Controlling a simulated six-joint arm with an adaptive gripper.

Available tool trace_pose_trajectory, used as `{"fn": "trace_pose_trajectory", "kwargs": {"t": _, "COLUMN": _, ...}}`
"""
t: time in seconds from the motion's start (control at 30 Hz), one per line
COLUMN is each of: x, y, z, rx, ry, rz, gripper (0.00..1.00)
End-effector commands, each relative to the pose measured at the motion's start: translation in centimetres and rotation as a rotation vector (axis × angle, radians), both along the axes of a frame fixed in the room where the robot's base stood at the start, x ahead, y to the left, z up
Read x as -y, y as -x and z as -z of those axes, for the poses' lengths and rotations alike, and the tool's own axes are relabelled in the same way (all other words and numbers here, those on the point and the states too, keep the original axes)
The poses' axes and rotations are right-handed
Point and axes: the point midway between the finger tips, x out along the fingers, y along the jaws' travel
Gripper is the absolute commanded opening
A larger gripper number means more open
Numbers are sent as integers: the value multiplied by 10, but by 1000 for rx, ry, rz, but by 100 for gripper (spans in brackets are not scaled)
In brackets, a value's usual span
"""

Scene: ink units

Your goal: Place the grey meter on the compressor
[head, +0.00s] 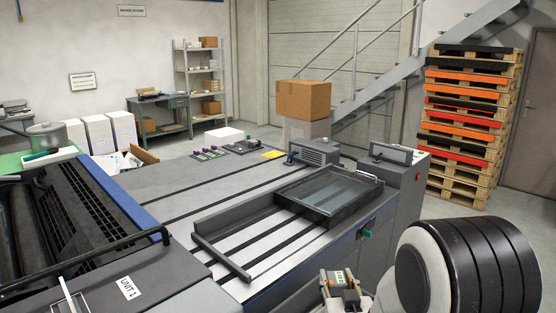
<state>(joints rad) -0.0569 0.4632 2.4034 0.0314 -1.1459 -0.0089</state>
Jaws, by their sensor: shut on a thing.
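The grey meter (338,277) is at the bottom of the head view, a small box with a greenish display on its face. My gripper (351,297) is shut on it, holding it in front of the press's near side. The arm and the frame's lower edge partly hide the gripper and the meter's lower part. A grey box with a slotted front (320,152), which looks like the compressor, stands on the far part of the press deck, well beyond and a little left of the gripper. Its top looks bare.
A shallow dark tray (283,193) with a raised rim and handle lies on the deck between gripper and compressor. A grey console (400,154) stands right of the compressor. A yellow pad (273,154) and small purple-knobbed parts (210,154) lie to its left.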

Motion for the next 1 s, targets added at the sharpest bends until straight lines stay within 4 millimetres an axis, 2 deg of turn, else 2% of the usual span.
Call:
{"fn": "trace_pose_trajectory", "kwargs": {"t": 0.1, "x": 17, "y": 4, "z": 3, "rx": 0, "ry": 0, "rz": 19, "gripper": 12}}
{"fn": "trace_pose_trajectory", "kwargs": {"t": 0.27, "x": 26, "y": 7, "z": 4, "rx": 1, "ry": -1, "rz": 27, "gripper": 12}}
{"fn": "trace_pose_trajectory", "kwargs": {"t": 1.0, "x": 27, "y": 7, "z": 1, "rx": 2, "ry": 0, "rz": 28, "gripper": 12}}
